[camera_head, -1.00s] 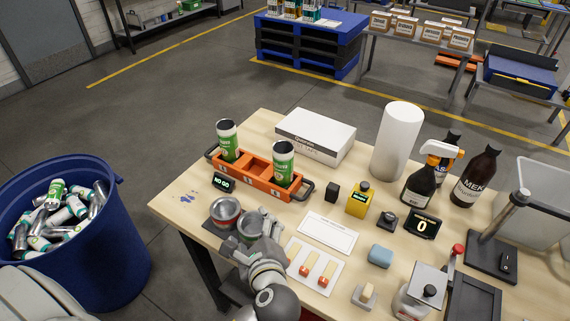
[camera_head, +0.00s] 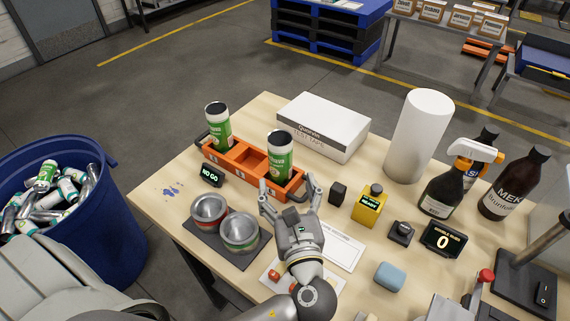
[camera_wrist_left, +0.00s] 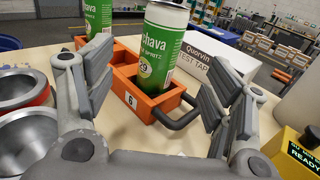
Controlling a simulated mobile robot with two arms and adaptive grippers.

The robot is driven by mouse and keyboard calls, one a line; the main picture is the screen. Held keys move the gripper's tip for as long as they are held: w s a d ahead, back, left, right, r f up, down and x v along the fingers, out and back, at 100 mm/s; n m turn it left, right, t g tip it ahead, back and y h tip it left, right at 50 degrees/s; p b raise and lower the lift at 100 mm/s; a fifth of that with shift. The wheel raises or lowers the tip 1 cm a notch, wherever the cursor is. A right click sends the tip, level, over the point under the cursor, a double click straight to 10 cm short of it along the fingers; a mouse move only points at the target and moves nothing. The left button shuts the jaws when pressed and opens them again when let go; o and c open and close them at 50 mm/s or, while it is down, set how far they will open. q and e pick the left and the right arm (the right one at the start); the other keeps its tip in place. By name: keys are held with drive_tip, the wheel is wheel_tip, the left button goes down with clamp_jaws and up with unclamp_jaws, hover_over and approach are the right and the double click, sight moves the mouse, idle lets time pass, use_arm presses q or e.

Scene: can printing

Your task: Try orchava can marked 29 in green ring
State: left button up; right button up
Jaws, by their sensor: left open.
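Two green-and-white cans stand upright in an orange carrier. The left can (camera_head: 218,128) is at its far left end. The green ring (camera_head: 240,246) sits on a dark mat beside the red ring (camera_head: 208,222); both look empty.
The orange carrier (camera_head: 237,163) has a handle at each end. A "NO GO" display (camera_head: 211,176) stands before it. A white box (camera_head: 322,126) lies behind. A blue bin (camera_head: 112,208) of cans stands left.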

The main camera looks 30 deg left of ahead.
sight(282, 167)
use_arm(q)
drive_tip(key=shift+s+f+b, duration=0.15)
drive_tip(key=shift+f+b, duration=0.2)
drive_tip(key=shift+f, duration=0.2)
drive_tip(key=shift+s+f+b, duration=0.15)
drive_tip(key=shift+f+b, duration=0.2)
drive_tip(key=shift+f, duration=0.15)
drive_tip(key=shift+f+b, duration=0.4)
drive_tip(key=shift+w+a, duration=0.1)
drive_tip(key=shift+w, duration=0.25)
drive_tip(key=p+x, duration=0.1)
drive_tip(key=x, duration=0.4)
drive_tip(key=shift+w+a, duration=0.1)
drive_tip(key=shift+w, duration=0.05)
drive_tip(key=x, duration=0.1)
drive_tip(key=p+x, duration=0.1)
drive_tip(key=x, duration=0.1)
drive_tip(key=r+x, duration=0.1)
drive_tip(key=x, duration=0.1)
drive_tip(key=shift+w, duration=0.2)
drive_tip(key=c, duration=0.8)
use_arm(e)
drive_tip(key=shift+f, duration=0.4)
